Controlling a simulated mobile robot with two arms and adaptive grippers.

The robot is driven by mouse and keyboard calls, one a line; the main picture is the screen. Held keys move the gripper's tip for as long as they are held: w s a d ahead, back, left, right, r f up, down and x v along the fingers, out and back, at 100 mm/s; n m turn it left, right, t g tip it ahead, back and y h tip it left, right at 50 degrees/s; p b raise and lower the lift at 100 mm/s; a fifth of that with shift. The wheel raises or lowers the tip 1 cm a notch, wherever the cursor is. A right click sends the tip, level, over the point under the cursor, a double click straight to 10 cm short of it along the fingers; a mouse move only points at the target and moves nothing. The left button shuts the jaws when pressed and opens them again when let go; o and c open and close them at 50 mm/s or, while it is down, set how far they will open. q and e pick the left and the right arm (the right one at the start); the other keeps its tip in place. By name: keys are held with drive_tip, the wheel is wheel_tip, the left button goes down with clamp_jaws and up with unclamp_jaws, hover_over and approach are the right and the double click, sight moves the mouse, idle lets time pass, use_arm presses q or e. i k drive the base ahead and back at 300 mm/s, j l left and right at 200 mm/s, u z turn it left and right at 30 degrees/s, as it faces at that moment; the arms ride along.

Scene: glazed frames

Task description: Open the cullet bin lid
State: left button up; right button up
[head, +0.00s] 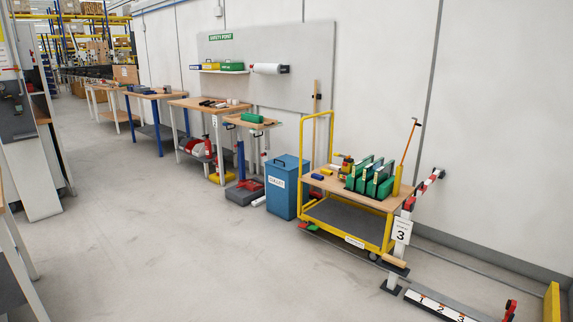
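The cullet bin (283,193) is a tall blue box with a white label on its front. It stands on the floor right of the picture's middle, between a small work stand and a yellow cart. Its lid (288,163) is blue, looks shut, and has a dark handle on top. The label's text is too small to read surely. Neither of my grippers shows in the head view, and the bin is some distance away.
The yellow cart (347,243) with green items stands close to the bin's right. A barrier post with a "3" sign (401,232) is right of the cart. Workbenches (209,104) line the wall leftward. The grey floor (160,235) in front of the bin is clear.

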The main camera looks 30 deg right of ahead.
sight(286, 162)
drive_tip(key=i+l+z, duration=0.3)
drive_tip(key=i, duration=0.15)
drive_tip(key=i+z, duration=0.3)
drive_tip(key=i, duration=0.2)
drive_tip(key=i+z, duration=0.2)
drive_tip(key=i, duration=2.4)
drive_tip(key=l, duration=0.1)
